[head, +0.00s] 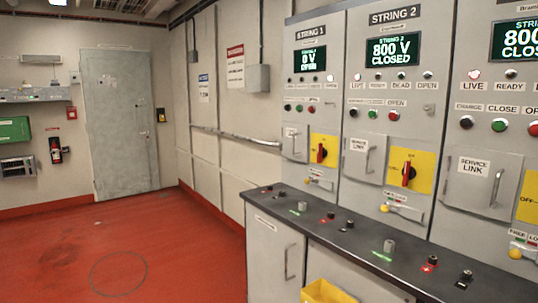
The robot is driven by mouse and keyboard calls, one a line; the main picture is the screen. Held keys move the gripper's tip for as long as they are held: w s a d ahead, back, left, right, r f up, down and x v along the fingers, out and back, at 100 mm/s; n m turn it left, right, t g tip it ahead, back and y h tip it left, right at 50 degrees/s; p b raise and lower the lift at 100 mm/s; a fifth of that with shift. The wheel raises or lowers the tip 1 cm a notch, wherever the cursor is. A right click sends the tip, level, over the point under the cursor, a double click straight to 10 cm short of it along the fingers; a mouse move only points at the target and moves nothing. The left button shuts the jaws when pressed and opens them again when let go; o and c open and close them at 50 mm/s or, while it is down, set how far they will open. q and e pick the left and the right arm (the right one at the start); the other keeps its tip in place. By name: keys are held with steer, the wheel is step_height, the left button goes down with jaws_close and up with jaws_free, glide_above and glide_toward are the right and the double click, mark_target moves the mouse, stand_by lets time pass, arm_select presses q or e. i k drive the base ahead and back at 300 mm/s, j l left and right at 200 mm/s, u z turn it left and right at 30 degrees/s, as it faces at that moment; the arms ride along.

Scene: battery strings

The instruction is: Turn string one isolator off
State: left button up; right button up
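The string 1 cabinet (318,98) stands left of the string 2 cabinet. Its isolator, a red rotary handle (321,152) on a yellow plate, looks about upright. Its position label is too small to read. The string 1 display (313,60) reads 0 V and seems to read OPEN. Below the handle is a small lever with a yellow knob (309,180). A grey service link door (294,143) sits left of the handle and looks shut. Neither of my grippers is in view.
String 2 has a similar red handle (408,174) and a display (394,50) reading 800 V CLOSED. A dark-topped counter (375,257) with several terminals runs before the cabinets. A yellow bin (326,292) is at the bottom. The red floor (150,240) on the left is clear.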

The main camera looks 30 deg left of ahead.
mark_target(322, 151)
steer(key=u, duration=0.6)
steer(key=i+j+z, duration=0.1)
steer(key=z, duration=0.3)
steer(key=j+z, duration=0.1)
steer(key=z, duration=0.3)
steer(key=i+j+z, duration=0.1)
steer(key=z, duration=0.3)
steer(key=j+z, duration=0.5)
steer(key=j, duration=0.2)
steer(key=j+z, duration=0.3)
steer(key=j, duration=1.3)
